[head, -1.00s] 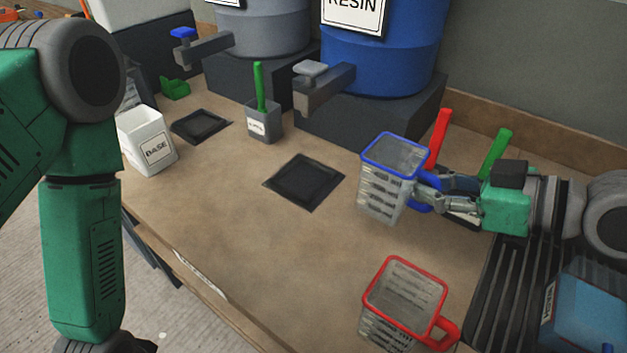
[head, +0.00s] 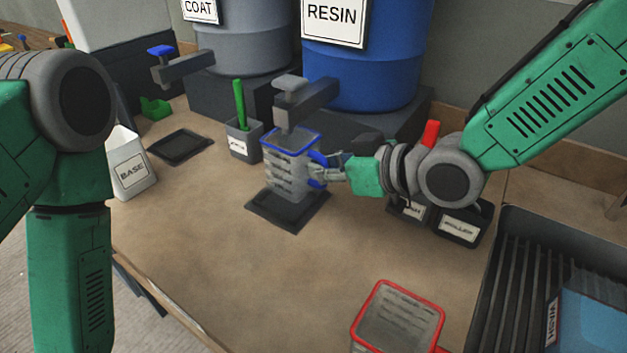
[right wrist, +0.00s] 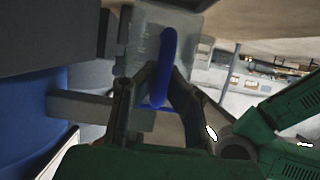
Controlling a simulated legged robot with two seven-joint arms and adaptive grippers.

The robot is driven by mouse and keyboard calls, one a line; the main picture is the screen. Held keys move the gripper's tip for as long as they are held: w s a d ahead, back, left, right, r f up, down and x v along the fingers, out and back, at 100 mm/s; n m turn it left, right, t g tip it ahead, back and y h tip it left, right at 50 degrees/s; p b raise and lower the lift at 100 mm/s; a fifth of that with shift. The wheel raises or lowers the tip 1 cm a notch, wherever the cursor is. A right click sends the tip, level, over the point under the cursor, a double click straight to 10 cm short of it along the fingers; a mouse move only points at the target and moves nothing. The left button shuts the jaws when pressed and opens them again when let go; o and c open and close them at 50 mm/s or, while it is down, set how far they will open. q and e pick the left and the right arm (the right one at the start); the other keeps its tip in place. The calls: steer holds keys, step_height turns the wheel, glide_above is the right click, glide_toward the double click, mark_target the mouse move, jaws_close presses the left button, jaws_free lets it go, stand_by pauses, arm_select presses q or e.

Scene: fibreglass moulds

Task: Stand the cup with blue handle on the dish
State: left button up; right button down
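The clear cup with blue rim and blue handle (head: 287,172) is upright over the black square dish (head: 305,217) below the resin tap. Its base overlaps the dish; I cannot tell whether it touches it or hangs slightly above. My right gripper (head: 322,173) comes from the right and is shut on the blue handle. In the right wrist view, the handle (right wrist: 168,50) lies between the fingertips (right wrist: 150,82), with the clear cup wall beyond. My left arm shows at the left, but its gripper is out of view.
The resin tap (head: 305,103) juts out close above the cup. A red-rimmed cup (head: 398,322) stands at the front. A second dark dish (head: 180,147), a white BASE container (head: 130,170) and a grey holder (head: 243,143) are left.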

mark_target(327, 183)
steer(key=shift+w+a, duration=0.15)
steer(key=shift+w, duration=0.05)
steer(key=f, duration=0.3)
steer(key=shift+a+f+b, duration=0.25)
steer(key=shift+a+b, duration=0.05)
steer(key=shift+a, duration=0.25)
steer(key=c, duration=2.2)
jaws_free()
steer(key=shift+f, duration=0.1)
steer(key=o, duration=0.5)
steer(key=shift+d, duration=0.35)
